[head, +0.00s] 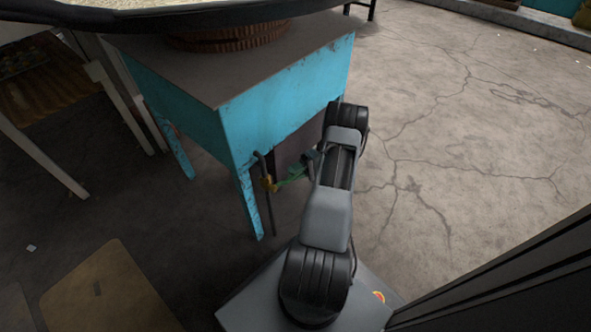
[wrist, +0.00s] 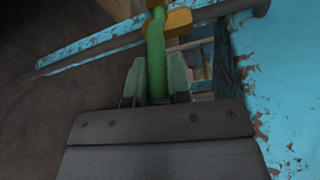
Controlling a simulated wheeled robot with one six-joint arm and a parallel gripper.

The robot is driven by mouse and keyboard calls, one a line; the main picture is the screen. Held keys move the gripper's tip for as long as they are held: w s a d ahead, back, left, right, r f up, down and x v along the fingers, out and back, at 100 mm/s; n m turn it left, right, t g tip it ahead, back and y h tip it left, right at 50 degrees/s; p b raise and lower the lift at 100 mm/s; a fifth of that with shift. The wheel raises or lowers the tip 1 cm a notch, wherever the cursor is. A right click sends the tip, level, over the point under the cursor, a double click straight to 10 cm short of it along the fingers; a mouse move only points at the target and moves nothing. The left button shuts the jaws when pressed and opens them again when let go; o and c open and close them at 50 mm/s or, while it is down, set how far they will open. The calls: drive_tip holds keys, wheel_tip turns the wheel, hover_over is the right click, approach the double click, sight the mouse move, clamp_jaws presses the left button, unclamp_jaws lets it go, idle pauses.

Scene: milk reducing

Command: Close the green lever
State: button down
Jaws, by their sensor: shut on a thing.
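The green lever (head: 294,173) sits on a yellow brass valve (head: 268,183) on a dark pipe beside the front leg of the blue table. My gripper (head: 305,165) is at the lever's right end in the head view, partly hidden by my arm. In the wrist view the green lever (wrist: 156,60) runs from the yellow valve (wrist: 180,22) down between the two green-tinted fingers of my gripper (wrist: 157,82). The fingers are shut on the lever, one on each side. The lever's near end is hidden by the gripper body.
The blue table (head: 225,125) stands close to my gripper, with a large round pan (head: 210,14) above it. The pipe (head: 270,215) runs down by the table leg (head: 248,205). White wooden legs (head: 120,105) stand at the left. Cracked floor (head: 460,130) at the right is clear.

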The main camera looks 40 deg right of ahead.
drive_tip(key=shift+a+f, duration=0.1)
drive_tip(key=shift+a, duration=0.05)
drive_tip(key=c, duration=1.3)
unclamp_jaws()
drive_tip(key=shift+w, duration=0.1)
drive_tip(key=shift+o, duration=1.1)
drive_tip(key=shift+d, duration=0.2)
